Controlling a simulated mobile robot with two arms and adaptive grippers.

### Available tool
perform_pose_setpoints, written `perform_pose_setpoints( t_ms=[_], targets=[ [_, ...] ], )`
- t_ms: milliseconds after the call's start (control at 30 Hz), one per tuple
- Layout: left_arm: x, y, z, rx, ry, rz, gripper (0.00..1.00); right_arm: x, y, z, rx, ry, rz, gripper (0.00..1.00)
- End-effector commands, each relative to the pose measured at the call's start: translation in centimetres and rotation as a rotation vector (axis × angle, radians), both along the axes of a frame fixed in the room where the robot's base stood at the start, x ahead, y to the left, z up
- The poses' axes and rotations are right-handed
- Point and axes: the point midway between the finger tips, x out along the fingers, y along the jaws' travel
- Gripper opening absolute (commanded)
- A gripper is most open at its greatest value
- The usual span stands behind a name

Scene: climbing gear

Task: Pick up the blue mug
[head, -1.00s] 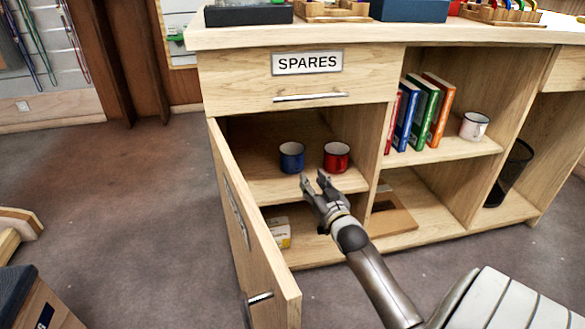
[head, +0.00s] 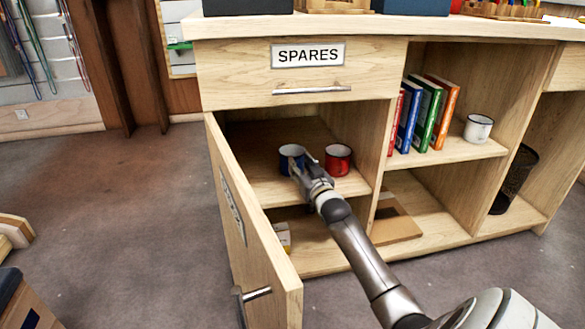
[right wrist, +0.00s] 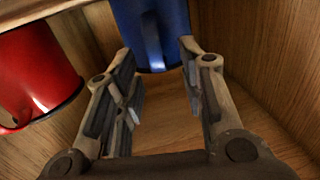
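The blue mug (head: 288,157) stands on the upper shelf inside the open cabinet under the SPARES drawer. My right gripper (head: 299,160) is in front of it in the head view and hides part of it. In the right wrist view the blue mug (right wrist: 150,30) is just beyond the open fingers of the right gripper (right wrist: 162,82), with its handle facing the gap between them. Nothing is between the fingers. My left gripper is not in view.
A red mug (head: 338,160) stands close to the right of the blue mug and shows in the right wrist view (right wrist: 38,75). The open cabinet door (head: 250,230) is at the left. Books (head: 425,113) and a white mug (head: 478,128) stand in the right compartment.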

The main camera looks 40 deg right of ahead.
Motion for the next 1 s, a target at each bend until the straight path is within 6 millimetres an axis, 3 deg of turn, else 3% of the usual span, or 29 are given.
perform_pose_setpoints(
  t_ms=[200, 500, 1000],
  targets=[
    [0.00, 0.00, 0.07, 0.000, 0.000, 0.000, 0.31, 0.04, -0.01, 0.03, 0.000, 0.001, 0.000, 0.37],
    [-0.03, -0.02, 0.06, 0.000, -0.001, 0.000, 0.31, 0.02, -0.01, 0.02, 0.000, 0.000, 0.000, 0.00],
    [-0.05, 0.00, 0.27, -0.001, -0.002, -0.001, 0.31, 0.02, 0.00, 0.34, 0.000, -0.001, 0.000, 0.00]
  ],
)
